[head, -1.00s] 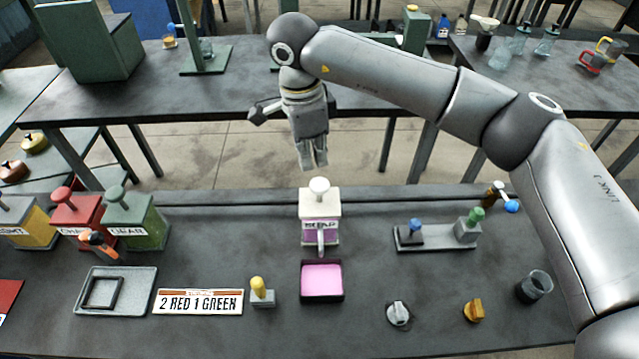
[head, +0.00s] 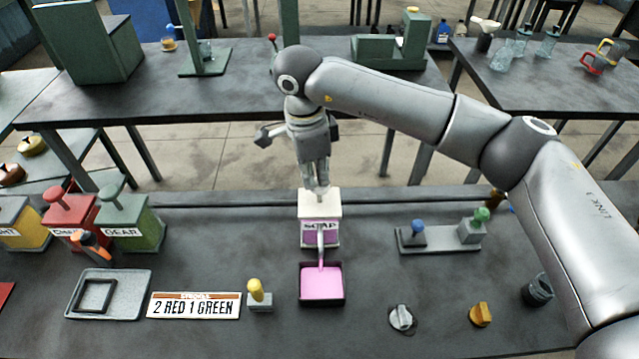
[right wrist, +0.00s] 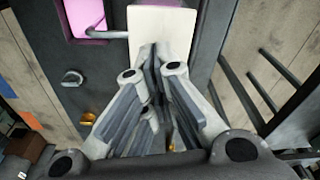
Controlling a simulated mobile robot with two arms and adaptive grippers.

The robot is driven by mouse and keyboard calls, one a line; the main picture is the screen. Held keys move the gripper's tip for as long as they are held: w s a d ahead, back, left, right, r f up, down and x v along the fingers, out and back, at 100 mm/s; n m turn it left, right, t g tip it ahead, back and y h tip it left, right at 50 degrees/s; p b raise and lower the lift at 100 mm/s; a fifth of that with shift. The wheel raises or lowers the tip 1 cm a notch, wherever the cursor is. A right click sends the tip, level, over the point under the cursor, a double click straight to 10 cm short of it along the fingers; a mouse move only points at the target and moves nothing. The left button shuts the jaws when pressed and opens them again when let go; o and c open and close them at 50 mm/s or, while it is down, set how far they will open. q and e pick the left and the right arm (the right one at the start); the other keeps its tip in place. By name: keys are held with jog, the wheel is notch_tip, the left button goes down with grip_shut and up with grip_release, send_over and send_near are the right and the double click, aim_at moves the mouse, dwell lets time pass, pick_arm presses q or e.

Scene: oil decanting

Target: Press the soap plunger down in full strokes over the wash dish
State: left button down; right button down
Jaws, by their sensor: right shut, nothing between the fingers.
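The soap dispenser (head: 320,227), a white box with a pink label reading SOAP, stands near the back edge of the table. Its plunger head is hidden under my right gripper (head: 317,190), which points straight down onto the dispenser's top with its fingers shut and empty. In the right wrist view the closed fingers (right wrist: 155,62) reach the dispenser's white top (right wrist: 165,25). My left gripper is out of view.
Red (head: 72,215) and green (head: 130,222) plunger boxes stand left. A grey tray (head: 130,309), a sign (head: 194,305) and a yellow-knobbed block (head: 259,297) lie left of the dish. A knob stand (head: 440,240) and dials (head: 402,318) are right.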

notch_tip(320, 180, down, 3)
jog(key=shift+r+b, duration=0.1)
jog(key=shift+b, duration=0.85)
jog(key=shift+s+a+r, duration=0.15)
jog(key=shift+a, duration=0.35)
jog(key=shift+s+a+r, duration=0.15)
jog(key=shift+a+r, duration=0.05)
jog(key=shift+a, duration=0.35)
jog(key=shift+s+a+r, duration=0.15)
jog(key=shift+a, duration=0.35)
jog(key=shift+r, duration=0.1)
notch_tip(320, 180, up, 12)
jog(key=a, duration=0.1)
jog(key=shift+s, duration=0.15)
jog(key=shift+a, duration=0.1)
